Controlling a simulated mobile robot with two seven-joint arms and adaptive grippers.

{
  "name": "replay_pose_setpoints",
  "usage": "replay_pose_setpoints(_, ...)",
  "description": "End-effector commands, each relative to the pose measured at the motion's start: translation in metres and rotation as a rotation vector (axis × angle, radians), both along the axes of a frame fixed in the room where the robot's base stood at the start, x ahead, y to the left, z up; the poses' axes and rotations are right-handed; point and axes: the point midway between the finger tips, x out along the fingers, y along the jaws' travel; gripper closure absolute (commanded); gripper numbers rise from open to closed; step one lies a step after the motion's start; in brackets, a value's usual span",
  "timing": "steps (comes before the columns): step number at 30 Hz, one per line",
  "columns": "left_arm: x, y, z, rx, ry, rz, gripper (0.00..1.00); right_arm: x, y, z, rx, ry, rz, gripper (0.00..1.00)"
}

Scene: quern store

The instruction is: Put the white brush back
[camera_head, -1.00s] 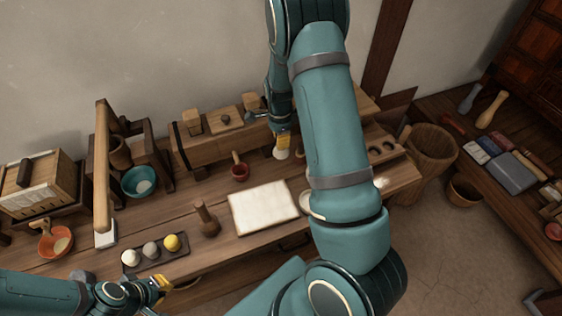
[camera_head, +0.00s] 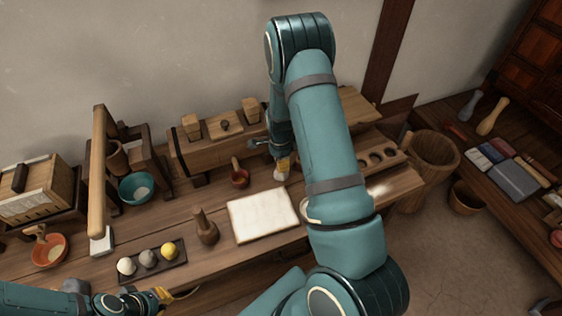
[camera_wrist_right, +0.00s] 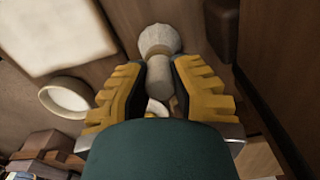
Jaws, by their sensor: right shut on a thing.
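The white brush (camera_wrist_right: 159,40) shows in the right wrist view with a pale round head and a grey handle between the fingers. My right gripper (camera_wrist_right: 159,78) is shut on its handle. In the head view the brush head (camera_head: 281,177) hangs below my right gripper (camera_head: 283,163), behind the white sheet; I cannot tell whether it touches the bench. My right arm hides part of the bench there. A wooden rack with round holes (camera_head: 400,153) lies to the right of my arm. My left gripper (camera_head: 165,294) is at the lower left, and its finger gap is unclear.
A wooden bucket (camera_head: 432,158) stands right of the bench.

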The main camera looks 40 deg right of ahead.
Motion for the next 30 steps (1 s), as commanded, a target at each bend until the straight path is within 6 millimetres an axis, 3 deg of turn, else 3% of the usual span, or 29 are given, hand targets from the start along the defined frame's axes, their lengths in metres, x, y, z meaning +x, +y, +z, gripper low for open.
replay_pose_setpoints(1,0.000,0.000,-0.001,0.000,0.001,0.000,1.00,0.000,0.000,-0.002,0.000,0.000,0.000,0.70)
replay_pose_setpoints(2,0.000,0.000,-0.001,0.000,0.001,0.000,1.00,0.000,0.000,-0.001,0.000,0.000,0.000,0.59)
replay_pose_setpoints(3,0.000,0.000,-0.001,0.000,0.001,0.000,1.00,0.000,0.000,-0.001,0.000,0.000,0.000,0.55)
replay_pose_setpoints(14,0.000,0.000,0.002,0.000,0.000,0.000,1.00,0.000,0.000,0.003,0.000,0.000,0.000,0.55)
replay_pose_setpoints(17,0.001,0.000,0.005,0.000,-0.002,0.002,1.00,0.001,0.000,0.014,-0.001,-0.002,0.000,0.55)
replay_pose_setpoints(30,0.007,0.001,0.022,0.004,-0.015,0.011,1.00,0.002,0.003,0.100,0.000,-0.003,0.000,0.55)
